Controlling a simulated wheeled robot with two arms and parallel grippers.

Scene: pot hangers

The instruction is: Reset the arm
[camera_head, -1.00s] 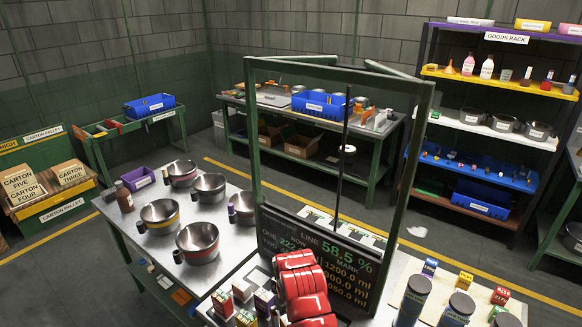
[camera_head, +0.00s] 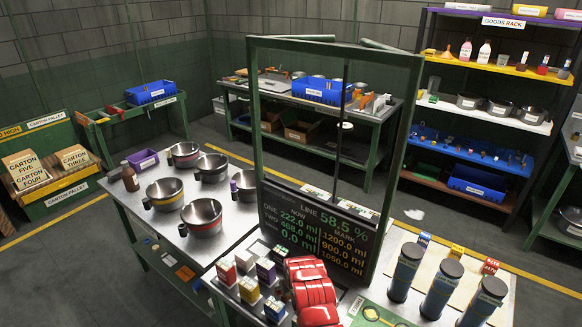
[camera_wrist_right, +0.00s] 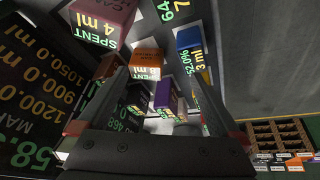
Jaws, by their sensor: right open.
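My right gripper (camera_wrist_right: 155,85) shows in the right wrist view with its two dark fingers spread apart. No object is seen held between them. Small coloured boxes lie beyond the fingers, among them a red one (camera_wrist_right: 102,18), an orange one (camera_wrist_right: 147,60) and a blue one (camera_wrist_right: 188,38), with "SPENT" and ml labels near them. A red segmented part (camera_head: 312,290), which looks like my arm, shows at the bottom middle of the head view, beside the small boxes (camera_head: 246,288). Its fingers cannot be made out there. My left gripper is not in view.
A green frame (camera_head: 257,130) with a dark display board (camera_head: 315,232) stands upright just behind the red part. Steel pots (camera_head: 203,215) stand to the left. Tall dark cylinders (camera_head: 442,285) stand to the right. A goods rack (camera_head: 485,75) is at the back right.

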